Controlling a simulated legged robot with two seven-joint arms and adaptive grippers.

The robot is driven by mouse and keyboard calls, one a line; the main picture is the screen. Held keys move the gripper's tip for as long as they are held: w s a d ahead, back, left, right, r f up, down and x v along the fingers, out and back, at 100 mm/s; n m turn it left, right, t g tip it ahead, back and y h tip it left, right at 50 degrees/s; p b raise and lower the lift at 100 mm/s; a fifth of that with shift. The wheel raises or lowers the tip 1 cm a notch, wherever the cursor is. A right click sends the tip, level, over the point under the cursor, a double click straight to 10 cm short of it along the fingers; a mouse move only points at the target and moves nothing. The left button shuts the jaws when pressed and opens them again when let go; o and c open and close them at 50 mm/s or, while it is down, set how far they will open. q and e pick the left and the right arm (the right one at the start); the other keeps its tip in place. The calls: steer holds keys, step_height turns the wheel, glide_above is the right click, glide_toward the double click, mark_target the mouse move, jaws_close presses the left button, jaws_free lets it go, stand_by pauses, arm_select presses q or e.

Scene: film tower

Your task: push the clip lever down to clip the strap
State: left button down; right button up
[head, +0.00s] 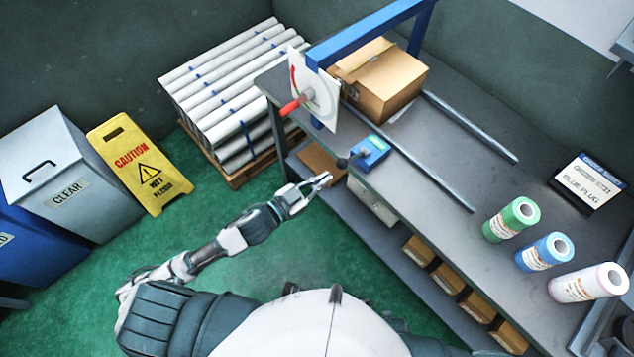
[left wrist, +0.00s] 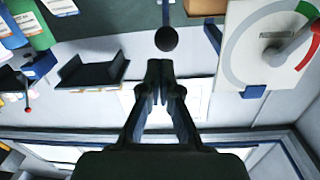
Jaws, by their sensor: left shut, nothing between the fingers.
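The blue clip unit (head: 371,153) sits at the front edge of the grey bench. Its lever ends in a round black knob (head: 342,163) that sticks out over the edge. The knob also shows in the left wrist view (left wrist: 167,39), just beyond my fingertips, with a visible gap. My left gripper (head: 326,179) is shut and empty, just below and left of the knob in the head view. It also shows in the left wrist view (left wrist: 159,68), fingers together. I cannot make out the strap clearly. My right gripper is not in view.
A white dial plate (head: 318,95) with a red handle (head: 291,106) stands beside the clip under a blue frame (head: 365,35). A cardboard box (head: 380,85) is behind.

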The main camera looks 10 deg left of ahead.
arm_select(q)
steer(key=a+f+n+g+y, duration=0.2)
steer(key=a+f+n+y, duration=0.3)
steer(key=f, duration=0.9)
steer(key=a+f+g+y, duration=0.1)
steer(key=a+f+y, duration=0.2)
steer(key=a+f, duration=0.75)
steer(key=s+d+f+n+g+y, duration=0.1)
steer(key=s+f+g, duration=0.8)
steer(key=s+f, duration=1.7)
step_height(320, 180, down, 2)
steer(key=shift+s+d+f+n+y, duration=0.1)
steer(key=shift+s+d+n+y, duration=0.2)
steer(key=shift+n+y, duration=0.5)
